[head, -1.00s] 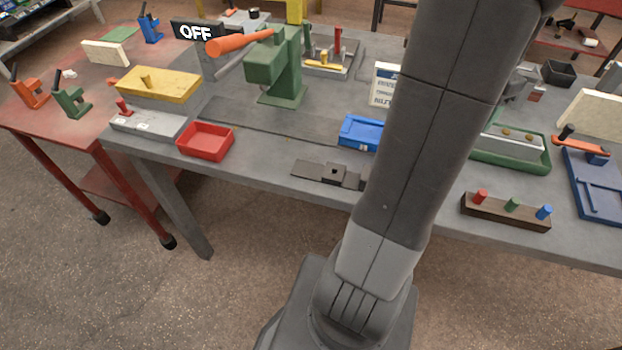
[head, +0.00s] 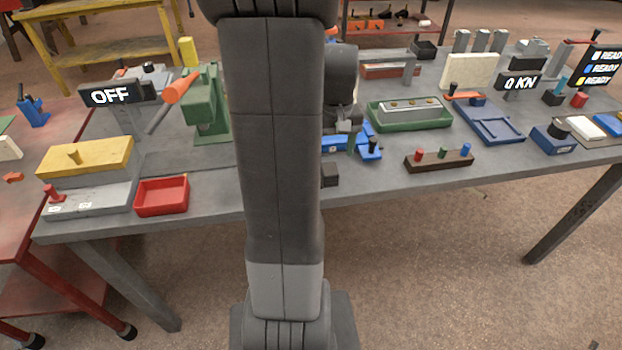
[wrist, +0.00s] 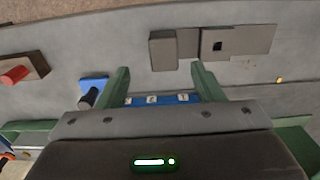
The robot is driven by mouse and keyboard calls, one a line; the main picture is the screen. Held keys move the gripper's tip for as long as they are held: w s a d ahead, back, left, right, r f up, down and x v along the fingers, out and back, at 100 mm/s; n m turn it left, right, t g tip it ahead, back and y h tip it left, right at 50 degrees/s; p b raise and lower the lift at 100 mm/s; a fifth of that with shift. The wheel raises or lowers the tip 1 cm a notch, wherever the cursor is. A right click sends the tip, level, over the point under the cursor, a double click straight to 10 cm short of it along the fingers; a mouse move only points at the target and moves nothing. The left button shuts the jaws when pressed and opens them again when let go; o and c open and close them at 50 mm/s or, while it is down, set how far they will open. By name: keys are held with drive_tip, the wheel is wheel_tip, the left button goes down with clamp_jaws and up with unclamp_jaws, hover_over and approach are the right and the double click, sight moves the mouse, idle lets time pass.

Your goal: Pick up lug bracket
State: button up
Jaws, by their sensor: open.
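A flat grey-brown plate (wrist: 255,40) with a raised square part and a dark hole, likely the lug bracket, lies near the bench's front edge in the wrist view. A plain block (wrist: 163,50) sits at its left end; I cannot tell whether they are one piece. In the head view my arm hides all but the block end (head: 330,175). My gripper (wrist: 160,68) is open and empty, its green fingers apart. The block appears between and beyond the fingertips, and the holed part lies just beyond the right finger. In the head view the gripper is mostly hidden behind my arm.
A peg block (head: 438,160) stands to the right, and a red bin (head: 162,194) to the left. The bench front between bin and arm is clear.

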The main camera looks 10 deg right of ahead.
drive_tip(key=shift+w+a+f, duration=0.1)
drive_tip(key=shift+a+f, duration=0.05)
drive_tip(key=shift+f, duration=1.75)
drive_tip(key=shift+a+f, duration=0.1)
drive_tip(key=shift+f, duration=1.75)
clamp_jaws()
